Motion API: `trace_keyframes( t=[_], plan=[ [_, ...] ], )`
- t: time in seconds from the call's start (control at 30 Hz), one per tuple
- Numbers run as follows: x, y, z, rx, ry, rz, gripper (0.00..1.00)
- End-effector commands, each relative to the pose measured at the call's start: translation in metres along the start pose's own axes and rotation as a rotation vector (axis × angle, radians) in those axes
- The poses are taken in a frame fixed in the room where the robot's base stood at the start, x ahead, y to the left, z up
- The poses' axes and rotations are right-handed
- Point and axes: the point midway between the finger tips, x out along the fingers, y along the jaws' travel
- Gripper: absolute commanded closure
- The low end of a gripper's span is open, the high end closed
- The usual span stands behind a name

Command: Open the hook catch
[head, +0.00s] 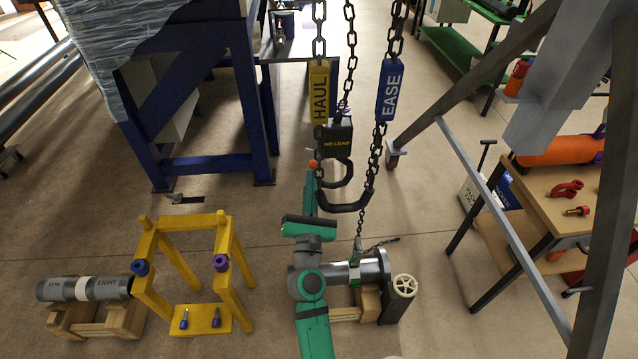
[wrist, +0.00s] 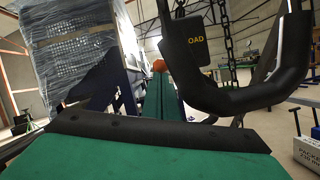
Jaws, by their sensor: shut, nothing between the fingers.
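A dark hook (head: 347,174) hangs under a black block marked NO LOAD (head: 337,139) on the middle chain. Its catch is too small and dark to tell open from closed. The block also shows in the wrist view (wrist: 186,42). My gripper (head: 312,166), long and green with an orange tip, points up just left of the hook and is shut and empty. In the wrist view my gripper (wrist: 159,67) reaches ahead left of a thick black curved loop (wrist: 235,100). I cannot tell whether my gripper touches the hook.
Chains with a yellow HAUL tag (head: 319,94) and blue EASE tag (head: 390,90) hang around the hook, joined below by the black loop (head: 345,206). A grey pipe (head: 372,267) lies below. A yellow stand (head: 182,265) is left, a wooden table (head: 560,208) right.

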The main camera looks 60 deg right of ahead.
Motion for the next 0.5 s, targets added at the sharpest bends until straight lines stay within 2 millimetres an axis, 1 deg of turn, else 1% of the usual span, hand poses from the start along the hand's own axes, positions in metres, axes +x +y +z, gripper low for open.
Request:
trace_keyframes(
  t=[0.13, 0.5],
  plan=[
    [-0.0006, 0.0056, -0.0008, 0.017, 0.003, 0.002, 1.0],
    [-0.0006, 0.006, -0.001, 0.018, 0.003, 0.002, 1.0]
  ],
)
